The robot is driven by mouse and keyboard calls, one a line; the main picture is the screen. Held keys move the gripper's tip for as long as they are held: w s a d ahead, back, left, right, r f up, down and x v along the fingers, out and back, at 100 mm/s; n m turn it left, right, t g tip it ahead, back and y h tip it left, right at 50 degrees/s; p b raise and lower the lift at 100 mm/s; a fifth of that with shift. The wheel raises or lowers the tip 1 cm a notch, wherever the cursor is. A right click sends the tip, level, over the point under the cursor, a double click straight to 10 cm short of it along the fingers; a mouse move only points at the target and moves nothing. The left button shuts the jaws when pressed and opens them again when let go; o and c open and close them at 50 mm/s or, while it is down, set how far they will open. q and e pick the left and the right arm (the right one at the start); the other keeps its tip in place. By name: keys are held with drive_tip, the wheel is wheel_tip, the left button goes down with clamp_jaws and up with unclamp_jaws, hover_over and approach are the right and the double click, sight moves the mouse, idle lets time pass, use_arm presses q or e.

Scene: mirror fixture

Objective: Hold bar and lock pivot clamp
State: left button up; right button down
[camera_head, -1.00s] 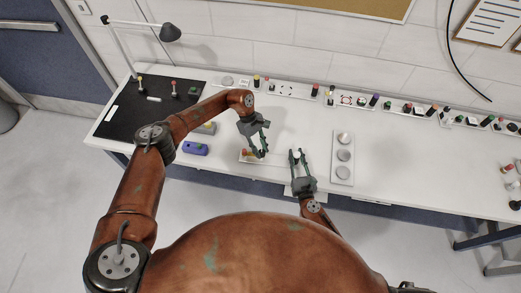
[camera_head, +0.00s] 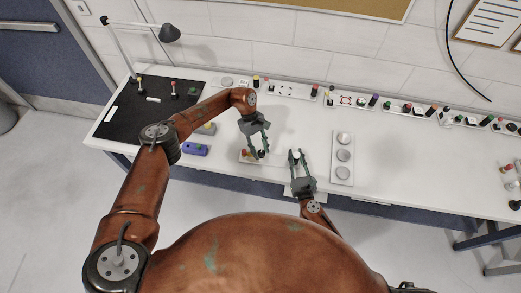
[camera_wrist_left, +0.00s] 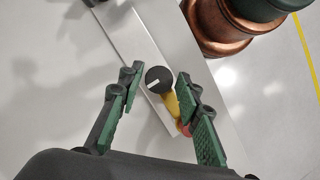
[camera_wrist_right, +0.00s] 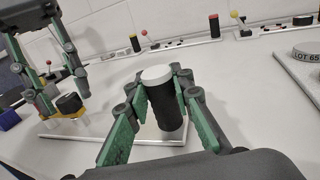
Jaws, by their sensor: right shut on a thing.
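A flat silver bar (camera_wrist_left: 125,35) lies on the white table; in the right wrist view (camera_wrist_right: 80,133) it runs under both grippers. A black post with a white cap (camera_wrist_right: 157,75) stands on it at one end. My right gripper (camera_head: 297,156) is shut on this post, one finger on each side. At the other end is a clamp with a black knob (camera_wrist_left: 159,80), marked with a white line, above a yellow part (camera_wrist_left: 171,103) and a red part (camera_wrist_left: 185,129). My left gripper (camera_head: 259,150) is open over the knob, its fingers apart on either side.
A white tray with round discs (camera_head: 343,158) lies to the right. A dark mat (camera_head: 140,108) and lamp (camera_head: 170,33) are at the far left. Several small fixtures line the back edge.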

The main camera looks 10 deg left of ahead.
use_arm(q)
drive_tip(key=shift+o, duration=1)
drive_tip(key=shift+r, duration=0.1)
drive_tip(key=v, duration=1.1)
drive_tip(key=shift+r, duration=0.4)
drive_tip(key=shift+w, duration=0.1)
use_arm(e)
drive_tip(key=c, duration=1.6)
unclamp_jaws()
